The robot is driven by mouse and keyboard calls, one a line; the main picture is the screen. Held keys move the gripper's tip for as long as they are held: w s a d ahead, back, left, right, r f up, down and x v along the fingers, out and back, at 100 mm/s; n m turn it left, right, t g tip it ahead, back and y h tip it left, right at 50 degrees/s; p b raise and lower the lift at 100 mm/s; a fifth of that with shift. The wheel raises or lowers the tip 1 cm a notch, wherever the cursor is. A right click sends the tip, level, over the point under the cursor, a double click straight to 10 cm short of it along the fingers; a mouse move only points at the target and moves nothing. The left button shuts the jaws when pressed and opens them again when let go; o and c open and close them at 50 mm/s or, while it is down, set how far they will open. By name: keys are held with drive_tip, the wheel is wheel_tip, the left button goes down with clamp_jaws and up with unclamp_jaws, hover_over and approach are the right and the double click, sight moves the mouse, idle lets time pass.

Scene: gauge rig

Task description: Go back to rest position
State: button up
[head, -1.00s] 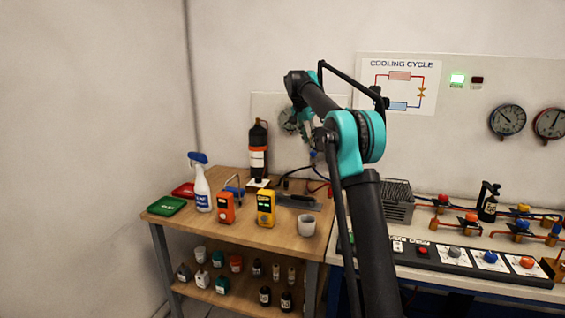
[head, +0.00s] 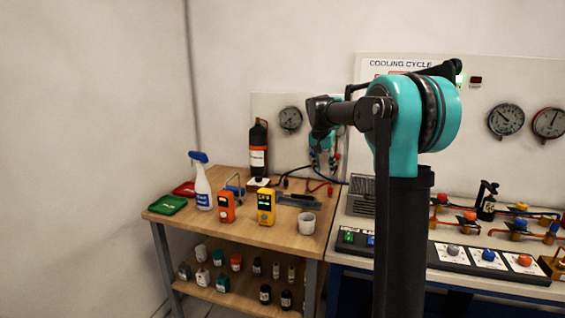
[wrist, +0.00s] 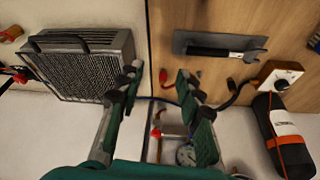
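My gripper (wrist: 160,78) is open in the wrist view. Its two dark green fingers stand apart, with nothing held between them. Beyond the fingers are the wooden table edge, a blue hose and red and black clips, with no contact that I can make out. In the head view my bent arm stands in front of the rig, and its far end hangs near the small wall panel. The fingers are not clear there.
A wooden table (head: 262,232) holds a spray bottle (head: 202,185), yellow meter (head: 266,207), orange meter (head: 226,206), white cup (head: 307,223) and black bottle (head: 258,148). A grille box (wrist: 80,68) is left of my fingers. A round gauge (head: 290,119) hangs behind.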

drive_tip(key=s+d+f+n, duration=0.1)
drive_tip(key=s+f, duration=0.3)
drive_tip(key=s, duration=0.3)
drive_tip(key=s+d+f+n, duration=0.1)
drive_tip(key=s+f, duration=0.3)
drive_tip(key=s, duration=0.2)
drive_tip(key=s+d+f+n+y, duration=0.1)
drive_tip(key=s+f, duration=0.3)
drive_tip(key=s, duration=0.3)
drive_tip(key=shift+s+f, duration=0.2)
drive_tip(key=shift+s, duration=0.1)
drive_tip(key=s+f+n, duration=0.1)
drive_tip(key=s+f, duration=0.5)
drive_tip(key=s, duration=0.3)
drive_tip(key=s+f+n+y, duration=0.1)
drive_tip(key=s+f, duration=0.5)
drive_tip(key=s, duration=0.4)
drive_tip(key=shift+n+t, duration=0.4)
drive_tip(key=shift+d, duration=0.1)
